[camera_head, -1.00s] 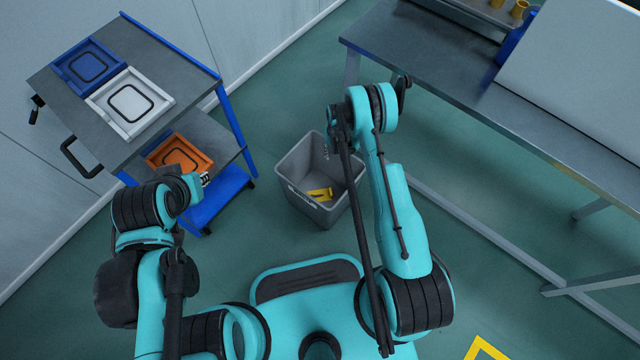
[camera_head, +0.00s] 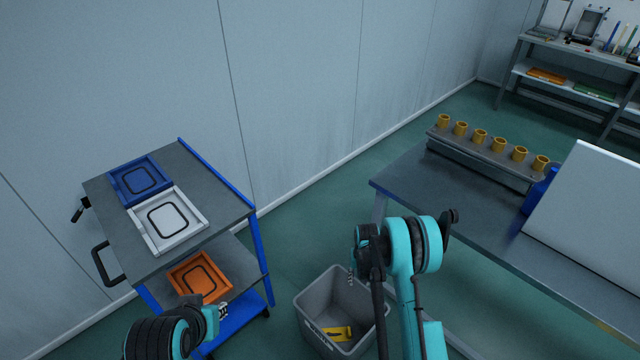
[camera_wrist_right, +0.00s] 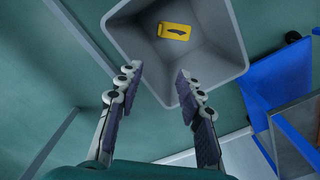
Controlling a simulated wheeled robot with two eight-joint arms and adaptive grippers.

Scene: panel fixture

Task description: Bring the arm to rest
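My right arm (camera_head: 405,270) rises from the bottom of the head view, folded beside the grey bin. Its right gripper (camera_head: 352,272) points down over the bin and is mostly hidden by the arm there. In the right wrist view the right gripper (camera_wrist_right: 158,88) is open, with nothing between its fingers. My left arm (camera_head: 160,338) is at the bottom left of the head view. The left gripper (camera_head: 222,311) shows only as a small tip near the cart, too small to tell its state.
The grey bin (camera_head: 312,303) holds a yellow piece (camera_head: 338,333). A cart (camera_head: 205,243) at left carries blue (camera_head: 122,196), white (camera_head: 140,232) and orange (camera_head: 178,290) trays. A table (camera_head: 400,180) at right holds a row of yellow cups (camera_head: 480,136). A shelf (camera_head: 520,72) stands far back.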

